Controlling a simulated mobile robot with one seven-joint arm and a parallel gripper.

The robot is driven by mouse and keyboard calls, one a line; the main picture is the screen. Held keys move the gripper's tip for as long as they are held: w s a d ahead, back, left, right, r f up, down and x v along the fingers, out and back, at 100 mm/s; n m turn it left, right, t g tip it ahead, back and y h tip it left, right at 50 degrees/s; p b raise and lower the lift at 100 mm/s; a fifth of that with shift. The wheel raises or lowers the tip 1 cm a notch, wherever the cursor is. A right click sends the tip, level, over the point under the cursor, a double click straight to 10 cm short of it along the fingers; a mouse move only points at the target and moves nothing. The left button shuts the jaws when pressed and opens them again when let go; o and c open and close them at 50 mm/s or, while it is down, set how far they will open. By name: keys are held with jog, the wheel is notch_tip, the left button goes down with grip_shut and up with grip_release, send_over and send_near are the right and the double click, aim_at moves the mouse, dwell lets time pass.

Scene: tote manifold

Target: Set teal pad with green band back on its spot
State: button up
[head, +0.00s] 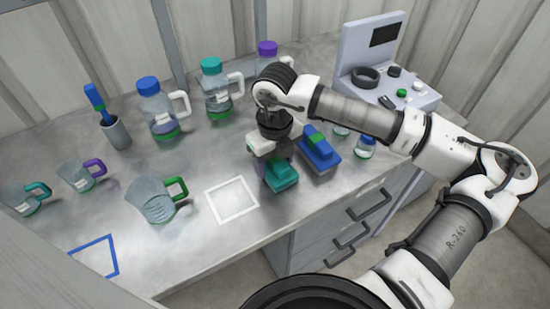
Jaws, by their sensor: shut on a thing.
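The teal pad (283,176) is under my gripper (272,160), which is shut on it. The gripper covers part of the pad, and I cannot make out its green band clearly. I cannot tell whether the pad touches the bench or is just above it. A white square outline (232,221) is marked on the bench to the left of the pad and is empty. A blue outline (116,258) is at the bench's lower left, partly cut off by a grey panel. A blue pad with a green band (322,153) lies just right of the teal pad.
Glass beakers with green (158,207), purple (80,178) and teal handles stand left. Bottles with blue (158,112), teal (214,93) and purple caps stand behind. A cup (116,134) holds a blue brush. Small jars (365,148) and a grey device (372,75) stand right.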

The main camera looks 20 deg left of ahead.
aim_at(275, 158)
jog(key=shift+f+b, duration=0.2)
jog(key=shift+b, duration=0.15)
jog(key=o, duration=1.3)
jog(key=shift+r, duration=0.1)
jog(key=shift+r+p, duration=0.3)
jog(key=shift+p, duration=0.2)
notch_tip(275, 158, up, 12)
jog(key=b, duration=0.2)
jog(key=shift+f, duration=0.15)
